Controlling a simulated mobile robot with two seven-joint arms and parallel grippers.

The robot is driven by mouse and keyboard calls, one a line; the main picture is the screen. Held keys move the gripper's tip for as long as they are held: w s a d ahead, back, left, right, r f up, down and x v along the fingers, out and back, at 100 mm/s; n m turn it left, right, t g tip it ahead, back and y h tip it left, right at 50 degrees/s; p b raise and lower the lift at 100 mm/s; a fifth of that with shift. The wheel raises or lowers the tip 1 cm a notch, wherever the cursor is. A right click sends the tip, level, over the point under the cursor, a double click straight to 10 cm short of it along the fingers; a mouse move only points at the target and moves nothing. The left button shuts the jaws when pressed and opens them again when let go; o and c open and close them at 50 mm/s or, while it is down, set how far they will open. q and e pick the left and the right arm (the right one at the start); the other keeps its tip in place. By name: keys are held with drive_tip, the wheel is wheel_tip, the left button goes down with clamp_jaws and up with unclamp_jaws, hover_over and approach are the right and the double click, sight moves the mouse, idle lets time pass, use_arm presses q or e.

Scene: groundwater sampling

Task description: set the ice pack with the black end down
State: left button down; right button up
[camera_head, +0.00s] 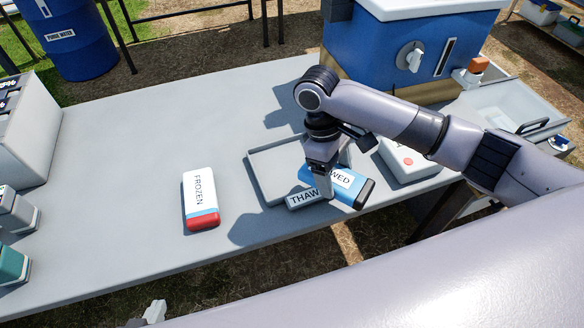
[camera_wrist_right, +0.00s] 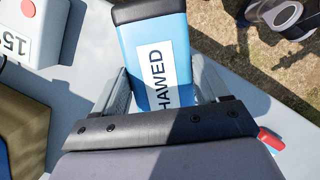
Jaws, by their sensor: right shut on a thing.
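The ice pack with the black end (camera_head: 348,180) is blue with a white label ending in "WED". It also shows in the right wrist view (camera_wrist_right: 150,42), black end at the top. My right gripper (camera_head: 325,183) is shut on it, one finger along each side. The pack is at the front right corner of a shallow grey tray (camera_head: 262,178) whose front label reads "THAW". The black end points right, beyond the tray. I cannot tell whether the pack touches the tray. A pale part of my left gripper (camera_head: 154,312) shows at the bottom edge; its opening is unclear.
A white pack with a red end, labelled "FROZEN" (camera_head: 201,198), lies left of the tray. A white box with a red button (camera_head: 408,165) stands right of the tray. A blue cooler (camera_head: 385,50) is behind. The table's left middle is clear.

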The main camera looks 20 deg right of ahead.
drive_tip(key=w+r+n+t+b, duration=0.1)
drive_tip(key=w+r+n, duration=0.1)
drive_tip(key=n, duration=0.2)
drive_tip(key=w+r+n+t, duration=0.1)
drive_tip(key=w+r+n, duration=0.1)
drive_tip(key=n, duration=0.3)
drive_tip(key=w+a+r+n+t+h+b, duration=0.1)
drive_tip(key=w+r+n, duration=0.1)
drive_tip(key=n, duration=0.2)
drive_tip(key=shift+w+n+t+b, duration=0.25)
drive_tip(key=shift+n+t+b, duration=0.1)
drive_tip(key=shift+n+t, duration=0.05)
drive_tip(key=w+r+n+t+y+b, duration=0.25)
drive_tip(key=w+r+n, duration=0.4)
drive_tip(key=n, duration=0.85)
drive_tip(key=shift+y, duration=0.55)
drive_tip(key=f+b, duration=0.1)
drive_tip(key=f, duration=0.5)
drive_tip(key=s+f+b, duration=0.1)
drive_tip(key=f, duration=0.5)
drive_tip(key=a+f, duration=0.1)
drive_tip(key=f, duration=0.5)
drive_tip(key=shift+s+f+b, duration=0.35)
drive_tip(key=shift+b, duration=0.05)
drive_tip(key=o, duration=1.3)
